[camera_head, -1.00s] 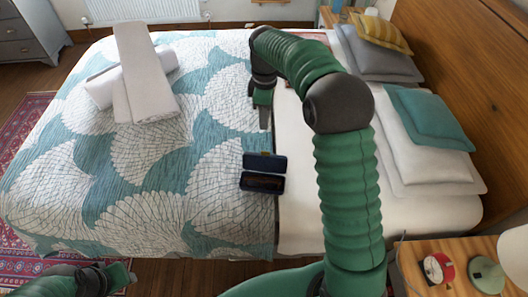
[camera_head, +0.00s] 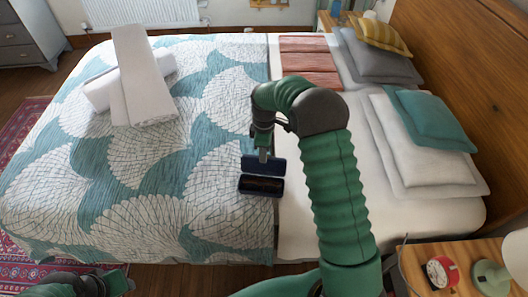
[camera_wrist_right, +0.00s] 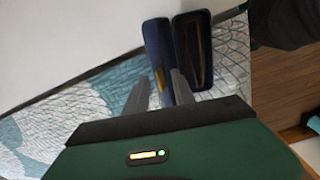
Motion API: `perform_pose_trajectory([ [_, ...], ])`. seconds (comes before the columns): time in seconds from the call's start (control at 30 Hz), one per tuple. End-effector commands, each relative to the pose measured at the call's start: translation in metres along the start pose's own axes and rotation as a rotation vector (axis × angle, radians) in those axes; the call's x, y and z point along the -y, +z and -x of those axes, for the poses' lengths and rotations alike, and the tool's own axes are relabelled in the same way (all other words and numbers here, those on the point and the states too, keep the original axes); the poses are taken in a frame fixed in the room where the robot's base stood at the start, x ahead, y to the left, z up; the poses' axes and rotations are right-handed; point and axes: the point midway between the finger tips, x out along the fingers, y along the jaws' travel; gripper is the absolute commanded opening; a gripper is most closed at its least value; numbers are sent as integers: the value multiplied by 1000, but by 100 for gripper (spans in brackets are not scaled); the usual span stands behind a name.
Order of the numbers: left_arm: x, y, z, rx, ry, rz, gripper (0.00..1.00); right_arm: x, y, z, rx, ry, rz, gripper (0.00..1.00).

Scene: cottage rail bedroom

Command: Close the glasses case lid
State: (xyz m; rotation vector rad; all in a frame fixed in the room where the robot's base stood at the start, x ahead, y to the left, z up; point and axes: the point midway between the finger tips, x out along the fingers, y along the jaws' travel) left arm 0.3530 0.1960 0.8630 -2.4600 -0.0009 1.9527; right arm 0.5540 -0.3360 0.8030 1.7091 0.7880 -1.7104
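The dark blue glasses case (camera_head: 261,186) lies open on the bed, at the edge of the patterned cover. Its lid (camera_head: 250,165) is folded back on the far side. In the right wrist view the case base (camera_wrist_right: 207,45) has a dark inside with a thin brown item, and the lid (camera_wrist_right: 156,38) is beside it. My right gripper (camera_head: 263,155) is over the lid in the head view. In the wrist view its fingers (camera_wrist_right: 159,88) are apart, one each side of the lid's near end; contact is unclear. My left gripper (camera_head: 118,282) is low at the left, its fingers unclear.
Rolled white towels (camera_head: 145,85) lie on the bed at the left. Folded reddish cloth (camera_head: 308,62) lies behind my right arm, and pillows (camera_head: 420,145) are at the right. A nightstand (camera_head: 415,270) with a red clock stands front right. The cover around the case is clear.

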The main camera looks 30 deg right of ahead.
Motion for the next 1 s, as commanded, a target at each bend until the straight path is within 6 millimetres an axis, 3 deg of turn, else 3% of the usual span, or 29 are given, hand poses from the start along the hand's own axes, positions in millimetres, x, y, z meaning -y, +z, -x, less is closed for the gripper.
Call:
perform_pose_trajectory([
  [0.17,0,0,0,0,0,0,36,0,0,0,0,0,0,29],
  [0.4,0,0,0,0,0,0,36,0,0,0,0,0,0,0],
  [1.0,0,0,0,0,0,0,36,0,0,0,0,0,0,0],
])
